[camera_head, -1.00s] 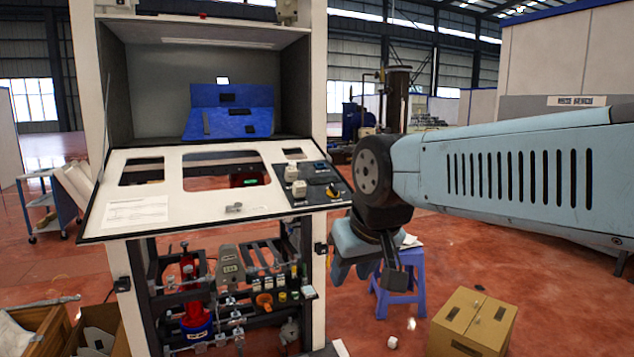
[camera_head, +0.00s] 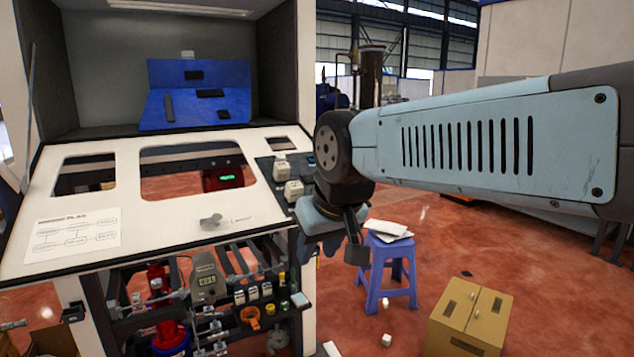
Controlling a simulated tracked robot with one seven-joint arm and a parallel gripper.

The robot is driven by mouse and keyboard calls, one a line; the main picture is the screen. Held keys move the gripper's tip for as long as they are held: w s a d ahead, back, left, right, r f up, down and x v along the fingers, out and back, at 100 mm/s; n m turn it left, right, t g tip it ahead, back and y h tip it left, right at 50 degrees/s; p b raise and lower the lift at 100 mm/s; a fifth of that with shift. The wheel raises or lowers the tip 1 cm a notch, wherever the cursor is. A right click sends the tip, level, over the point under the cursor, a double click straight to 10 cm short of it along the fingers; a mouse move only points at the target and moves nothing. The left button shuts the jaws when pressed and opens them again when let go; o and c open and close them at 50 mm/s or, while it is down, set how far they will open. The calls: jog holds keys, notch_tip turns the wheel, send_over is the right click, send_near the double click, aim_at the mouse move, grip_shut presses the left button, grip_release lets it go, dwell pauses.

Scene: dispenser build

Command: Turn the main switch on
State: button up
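The sloped white console panel (camera_head: 165,205) fills the left of the head view, with a dark control strip (camera_head: 266,176) at its right end. Two pale switch blocks, an upper one (camera_head: 281,167) and a lower one (camera_head: 293,190), sit on that strip. No part is clearly readable as the main switch; the strip's right part is hidden behind my wrist. My gripper (camera_head: 342,238) hangs at the right edge of the console, in front of the strip in the picture. One dark finger shows, but its opening does not. Contact with the console cannot be told.
A grey handle-like part (camera_head: 211,221) lies on the white panel. Below are pipes, valves and an orange fitting (camera_head: 251,317). A blue stool (camera_head: 391,270) and a cardboard box (camera_head: 470,320) stand on the floor at right. Red floor is open beyond them.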

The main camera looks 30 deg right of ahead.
jog(key=w+d+r+g, duration=0.1)
jog(key=w+d+r, duration=0.6)
jog(key=w+d, duration=0.3)
jog(key=w+d+r, duration=0.6)
jog(key=w+d, duration=0.3)
jog(key=w, duration=0.2)
jog(key=x, duration=1.3)
jog(key=shift+s+f, duration=0.1)
jog(key=shift+f, duration=0.05)
jog(key=shift+c, duration=0.4)
grip_shut()
